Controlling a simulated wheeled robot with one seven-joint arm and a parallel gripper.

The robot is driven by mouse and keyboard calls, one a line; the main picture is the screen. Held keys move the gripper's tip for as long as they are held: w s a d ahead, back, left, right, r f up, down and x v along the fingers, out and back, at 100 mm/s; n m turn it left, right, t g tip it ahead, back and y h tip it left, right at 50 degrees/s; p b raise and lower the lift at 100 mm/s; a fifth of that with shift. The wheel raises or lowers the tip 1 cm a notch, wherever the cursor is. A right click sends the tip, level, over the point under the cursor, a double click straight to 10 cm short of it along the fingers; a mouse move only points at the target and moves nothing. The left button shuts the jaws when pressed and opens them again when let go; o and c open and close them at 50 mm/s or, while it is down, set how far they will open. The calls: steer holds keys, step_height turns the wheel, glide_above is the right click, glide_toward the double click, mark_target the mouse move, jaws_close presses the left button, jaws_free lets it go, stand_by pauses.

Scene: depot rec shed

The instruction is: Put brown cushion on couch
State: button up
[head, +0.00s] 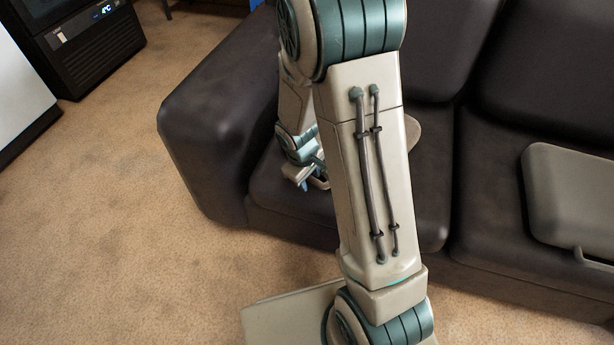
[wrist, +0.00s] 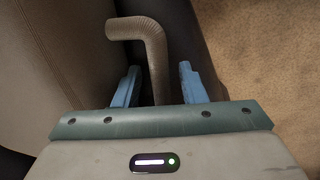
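A taupe-brown padded surface, which looks like the brown cushion (wrist: 70,75), fills the left of the wrist view. A ribbed, bent tube like a handle (wrist: 155,55) lies beside it; I cannot see clearly where they join. My gripper (wrist: 157,85) is open, with a blue finger on each side of the handle and gaps between. In the head view my gripper (head: 314,181) is low over the front of the couch's (head: 275,185) left seat. A beige-brown edge (head: 413,130) shows behind my arm there; the rest is hidden.
A similar grey-beige padded piece with a handle (head: 570,195) lies on the couch's right seat. The couch's left armrest (head: 205,140) stands close to my gripper. Carpet (head: 130,200) is clear at left. A black appliance (head: 95,55) stands at upper left.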

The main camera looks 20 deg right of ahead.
steer(key=shift+r, duration=0.1)
step_height(320, 180, up, 12)
steer(key=s+a+f+p, duration=0.1)
steer(key=a+p, duration=0.1)
steer(key=p, duration=0.3)
steer(key=s+d+r+m+y, duration=0.1)
steer(key=s+r+m, duration=0.5)
steer(key=s+r, duration=0.5)
steer(key=s, duration=0.3)
steer(key=shift+s+r+m+y, duration=0.15)
steer(key=shift+r+m+y, duration=0.15)
steer(key=shift+r+y, duration=0.1)
